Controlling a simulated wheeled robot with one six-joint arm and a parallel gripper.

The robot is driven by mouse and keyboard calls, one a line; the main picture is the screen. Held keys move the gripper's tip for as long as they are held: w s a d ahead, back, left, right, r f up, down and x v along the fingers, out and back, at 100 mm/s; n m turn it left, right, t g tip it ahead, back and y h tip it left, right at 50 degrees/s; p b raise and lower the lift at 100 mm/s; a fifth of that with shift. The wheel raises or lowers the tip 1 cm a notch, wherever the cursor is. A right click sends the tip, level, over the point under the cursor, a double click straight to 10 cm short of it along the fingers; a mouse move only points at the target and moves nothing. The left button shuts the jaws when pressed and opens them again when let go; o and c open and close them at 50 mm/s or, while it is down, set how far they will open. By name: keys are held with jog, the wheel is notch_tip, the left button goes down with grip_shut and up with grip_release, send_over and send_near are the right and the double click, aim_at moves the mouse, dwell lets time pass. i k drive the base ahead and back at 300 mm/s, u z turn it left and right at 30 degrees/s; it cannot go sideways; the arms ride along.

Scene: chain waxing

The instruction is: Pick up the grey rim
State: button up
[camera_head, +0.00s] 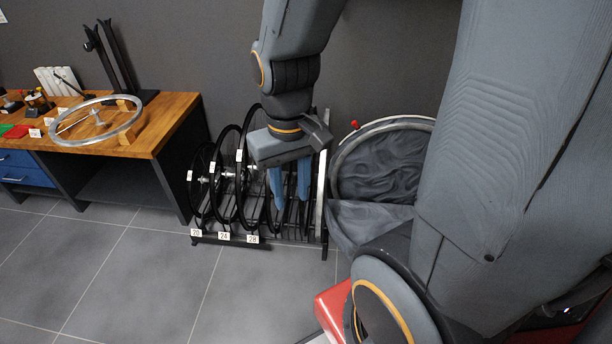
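A silver-grey rim (136,118) lies on the wooden workbench at the left, propped on small wooden blocks. Another grey rim (321,200) stands upright, nearly edge-on, at the right end of the wheel rack (270,243). My gripper (289,203) hangs over the rack with its two blue fingers pointing down and apart. I see rack wires between the fingers and nothing held. The gripper is just left of the upright grey rim and right of the black wheels. It hides part of the rack's slots.
Several black wheels (222,180) stand in the rack, above tags 20, 24 and 28. A round hoop with grey cloth (375,170) stands right of the rack. The workbench (170,112) carries a black stand (120,60) and small tools. The floor (130,270) in front is clear.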

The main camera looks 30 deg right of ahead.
aim_at(324, 154)
jog(key=u, duration=0.15)
jog(key=i, duration=0.65)
jog(key=z, duration=0.7)
jog(key=i, duration=0.5)
jog(key=z, duration=0.6)
